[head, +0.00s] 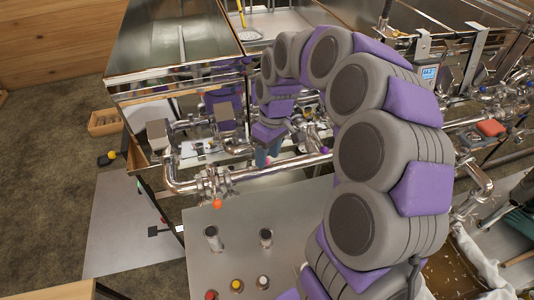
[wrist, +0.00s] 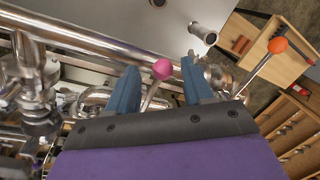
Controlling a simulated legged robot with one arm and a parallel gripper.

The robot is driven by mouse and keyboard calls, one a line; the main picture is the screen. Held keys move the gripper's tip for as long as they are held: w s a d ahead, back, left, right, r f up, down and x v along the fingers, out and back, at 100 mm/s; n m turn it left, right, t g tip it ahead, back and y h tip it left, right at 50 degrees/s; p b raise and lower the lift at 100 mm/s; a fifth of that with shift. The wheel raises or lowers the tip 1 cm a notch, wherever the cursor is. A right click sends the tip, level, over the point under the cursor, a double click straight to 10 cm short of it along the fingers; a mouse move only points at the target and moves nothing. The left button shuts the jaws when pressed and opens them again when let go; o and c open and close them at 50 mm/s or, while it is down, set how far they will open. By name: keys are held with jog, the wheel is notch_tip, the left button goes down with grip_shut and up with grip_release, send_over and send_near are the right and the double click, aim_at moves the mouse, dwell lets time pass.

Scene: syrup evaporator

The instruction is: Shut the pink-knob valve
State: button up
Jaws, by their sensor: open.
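The pink knob (wrist: 162,69) is a ball on the end of a thin metal lever, seen in the wrist view. The lever runs from the knob down toward the dark edge of my gripper, which hides its base. My gripper (wrist: 158,78) is open, with one blue finger on each side of the knob. A gap shows on both sides, and I see no contact. In the head view my gripper (head: 266,157) is small, over the steel pipework, and the arm hides much around it. I cannot clearly make out the pink knob there.
An orange-knobbed lever (wrist: 278,45) stands right of my gripper; its orange knob (head: 217,204) also shows in the head view. A long steel pipe (head: 250,172) runs below my gripper. A grey panel (head: 232,265) with several small knobs is in front. Steel pans (head: 180,45) stand behind.

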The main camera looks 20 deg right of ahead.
notch_tip(320, 180, up, 17)
jog(key=w+d, duration=0.1)
jog(key=d, duration=0.1)
jog(key=shift+w+f, duration=0.2)
jog(key=shift+w, duration=0.1)
jog(key=shift+d, duration=0.1)
dwell(0.3)
jog(key=s+a+f+m+b, duration=0.1)
jog(key=s+f+m+b, duration=0.2)
jog(key=s+f, duration=1)
jog(key=s+a+f+m+h+b, duration=0.1)
jog(key=s+f+m+b, duration=0.3)
jog(key=s+f+b, duration=0.6)
jog(key=s+a+f, duration=0.1)
jog(key=s+f, duration=0.2)
jog(key=s, duration=0.6)
jog(key=shift+s+f+g, duration=0.2)
jog(key=shift+f+g, duration=0.05)
jog(key=shift+g, duration=0.15)
